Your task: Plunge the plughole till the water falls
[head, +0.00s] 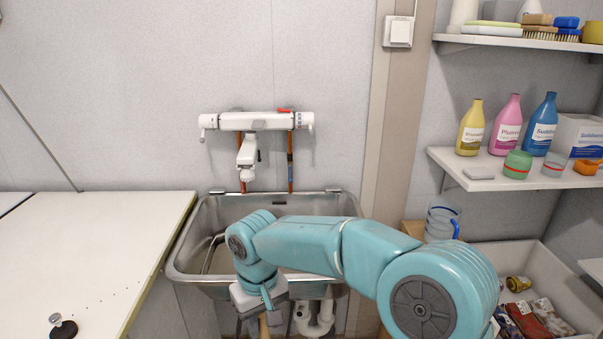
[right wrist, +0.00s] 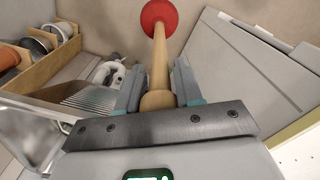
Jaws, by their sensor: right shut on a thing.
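A plunger has a pale wooden handle (right wrist: 159,62) and a red rubber cup (right wrist: 158,14). My right gripper (right wrist: 157,86) is shut on the handle, seen in the right wrist view, with the cup pointing away from it. In the head view my right gripper (head: 263,308) is low before the front of the steel basin (head: 187,268), and a bit of handle (head: 263,327) shows below it. The cup is hidden there. My right arm covers much of the basin, and I cannot see the plughole or tell the water level. My left gripper is not in view.
A white tap (head: 247,150) is on the wall above the basin. A pale counter (head: 90,250) with a black plug (head: 63,327) is on the left. White drain pipes (head: 314,318) hang below. A clear jug (head: 441,222) and shelves with bottles (head: 508,125) stand right.

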